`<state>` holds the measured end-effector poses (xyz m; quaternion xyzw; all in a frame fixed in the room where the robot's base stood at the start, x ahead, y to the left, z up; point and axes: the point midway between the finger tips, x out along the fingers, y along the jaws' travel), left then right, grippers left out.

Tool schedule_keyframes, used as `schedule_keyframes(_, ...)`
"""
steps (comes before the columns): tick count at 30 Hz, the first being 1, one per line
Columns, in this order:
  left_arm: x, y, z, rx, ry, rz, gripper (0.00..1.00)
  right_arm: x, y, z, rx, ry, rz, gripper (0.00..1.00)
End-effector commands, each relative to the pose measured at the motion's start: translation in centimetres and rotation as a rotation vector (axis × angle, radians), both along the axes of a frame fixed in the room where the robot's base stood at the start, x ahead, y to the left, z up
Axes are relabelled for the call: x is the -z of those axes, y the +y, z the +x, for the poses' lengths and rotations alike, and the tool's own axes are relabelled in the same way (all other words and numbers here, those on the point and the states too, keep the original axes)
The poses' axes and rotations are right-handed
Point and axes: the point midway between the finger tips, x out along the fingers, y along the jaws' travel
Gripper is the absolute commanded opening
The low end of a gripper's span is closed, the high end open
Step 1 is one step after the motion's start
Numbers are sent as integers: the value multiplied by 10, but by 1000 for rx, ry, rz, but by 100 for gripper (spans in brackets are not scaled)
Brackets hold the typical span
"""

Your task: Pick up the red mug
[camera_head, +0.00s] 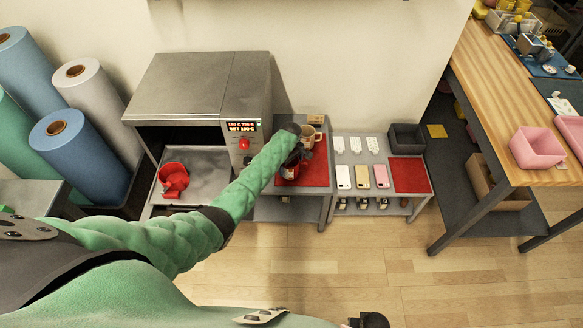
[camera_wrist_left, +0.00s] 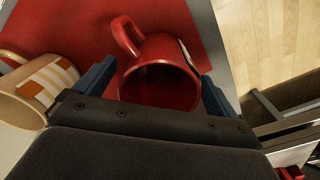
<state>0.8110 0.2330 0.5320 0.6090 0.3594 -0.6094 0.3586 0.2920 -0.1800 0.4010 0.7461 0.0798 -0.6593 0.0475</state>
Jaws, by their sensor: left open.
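The red mug (camera_wrist_left: 160,75) stands on a red mat (camera_wrist_left: 70,30) in the left wrist view, with its handle toward the top left and its opening facing the camera. My left gripper (camera_wrist_left: 155,88) is open, with one blue finger on each side of the mug. I cannot tell whether the fingers touch it. In the head view my left gripper (camera_head: 299,155) is over the small table, and the red mug (camera_head: 289,172) is partly hidden beneath it.
A tan patterned mug (camera_wrist_left: 38,82) stands just left of the gripper; it also shows in the head view (camera_head: 308,134). A steel machine (camera_head: 200,85) with a red object (camera_head: 173,180) on its tray is to the left. Phones (camera_head: 362,176) lie on the stand at the right.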

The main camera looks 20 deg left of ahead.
Motion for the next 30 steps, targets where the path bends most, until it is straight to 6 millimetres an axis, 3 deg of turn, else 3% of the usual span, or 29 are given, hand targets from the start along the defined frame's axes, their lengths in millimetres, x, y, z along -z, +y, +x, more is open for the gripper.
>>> schedule_keyframes(8, 2, 0, 0, 0, -1, 0, 96, 1, 0, 0, 0, -2, 0, 36)
schedule_keyframes(17, 2, 0, 0, 0, -1, 0, 37, 1, 0, 1, 0, -2, 0, 36)
schedule_keyframes(30, -9, 0, 1, 0, -3, -1, 37, -1, 1, 1, 0, 4, 0, 36)
